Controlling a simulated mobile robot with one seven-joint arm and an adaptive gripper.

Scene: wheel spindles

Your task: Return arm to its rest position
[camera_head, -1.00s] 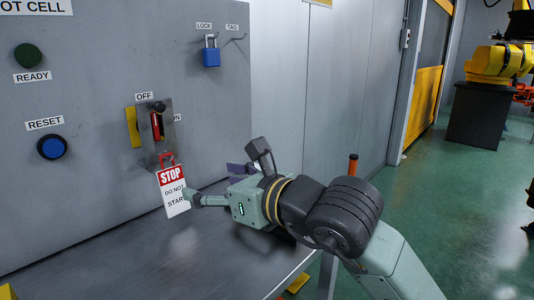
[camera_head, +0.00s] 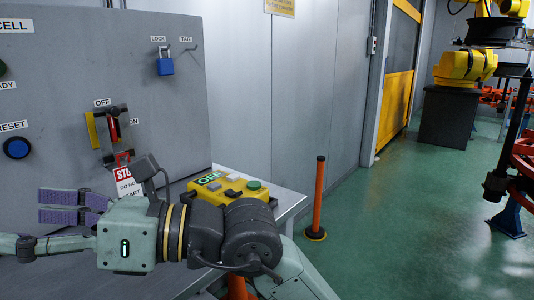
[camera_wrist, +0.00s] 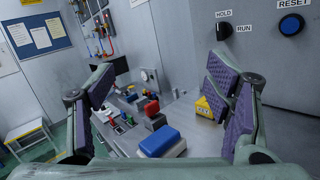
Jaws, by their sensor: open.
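My gripper (camera_wrist: 165,100) is open, with nothing between its purple-padded fingers in the wrist view. In the head view my gripper (camera_head: 72,207) points left, in front of the grey panel (camera_head: 60,80) and above the metal bench. The STOP tag (camera_head: 126,178) hangs below the red-handled switch (camera_head: 113,128), apart from the fingers and partly hidden by my wrist. The blue padlock (camera_head: 165,66) hangs on the LOCK hook.
A yellow control box (camera_head: 228,188) stands on the bench right behind my arm. An orange post (camera_head: 317,205) stands on the green floor. The wrist view shows a blue block (camera_wrist: 161,141) and a yellow block (camera_wrist: 207,108) on the bench. Open floor lies right.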

